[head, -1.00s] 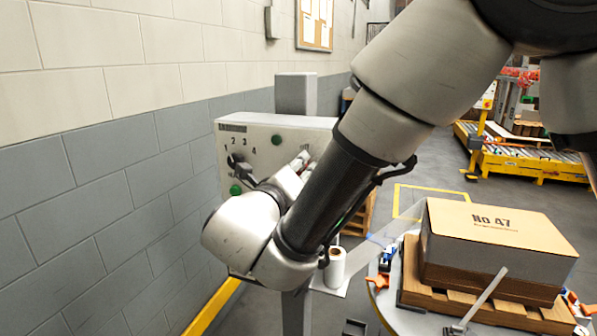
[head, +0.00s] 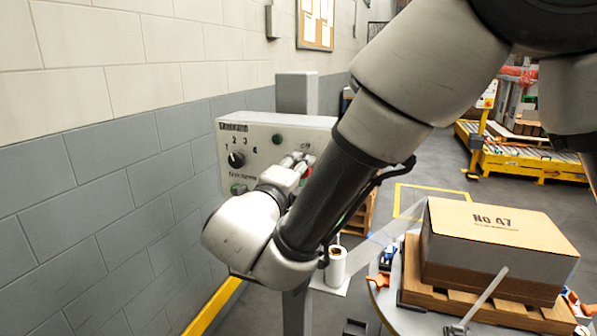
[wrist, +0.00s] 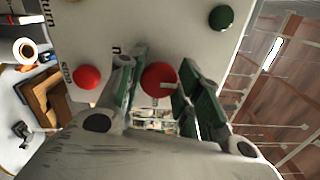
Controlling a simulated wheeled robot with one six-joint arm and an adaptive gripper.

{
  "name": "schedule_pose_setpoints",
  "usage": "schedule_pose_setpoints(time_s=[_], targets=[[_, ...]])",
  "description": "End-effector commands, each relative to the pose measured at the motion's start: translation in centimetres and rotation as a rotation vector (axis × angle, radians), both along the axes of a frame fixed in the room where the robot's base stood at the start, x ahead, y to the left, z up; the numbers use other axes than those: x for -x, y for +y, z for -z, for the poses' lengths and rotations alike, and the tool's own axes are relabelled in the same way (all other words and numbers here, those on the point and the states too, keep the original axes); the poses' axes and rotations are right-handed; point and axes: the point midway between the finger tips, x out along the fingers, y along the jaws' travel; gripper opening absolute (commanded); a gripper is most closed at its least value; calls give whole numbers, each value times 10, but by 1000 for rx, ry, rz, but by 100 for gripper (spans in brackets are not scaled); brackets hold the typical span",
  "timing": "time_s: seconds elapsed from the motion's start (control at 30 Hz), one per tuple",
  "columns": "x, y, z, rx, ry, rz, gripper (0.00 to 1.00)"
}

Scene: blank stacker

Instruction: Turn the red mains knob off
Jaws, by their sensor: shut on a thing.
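The red mains knob (wrist: 157,80) is round, with a pale mark on its face, on the pale control panel (wrist: 150,25). In the wrist view it sits between the two dark green finger pads of my gripper (wrist: 161,72), which is shut on it. In the head view my gripper (head: 300,163) reaches the panel's right part, and a bit of red (head: 308,171) shows beside the fingers. My arm hides much of the panel's lower right.
A second red button (wrist: 87,77) lies left of the knob in the wrist view, and a green button (wrist: 222,17) at upper right. A black selector (head: 236,160) is on the panel's left. A boxed pallet load (head: 490,245) stands at right.

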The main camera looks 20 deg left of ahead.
Motion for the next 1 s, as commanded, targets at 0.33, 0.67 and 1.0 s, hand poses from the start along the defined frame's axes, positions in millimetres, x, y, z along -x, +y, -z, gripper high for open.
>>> schedule_pose_setpoints(time_s=[0.33, 0.67, 1.0], targets=[[0, 0, 1, 14, 3, -2, 11], [0, 0, 1, 12, 2, -1, 56], [8, 2, 0, 11, 1, -3, 56]])
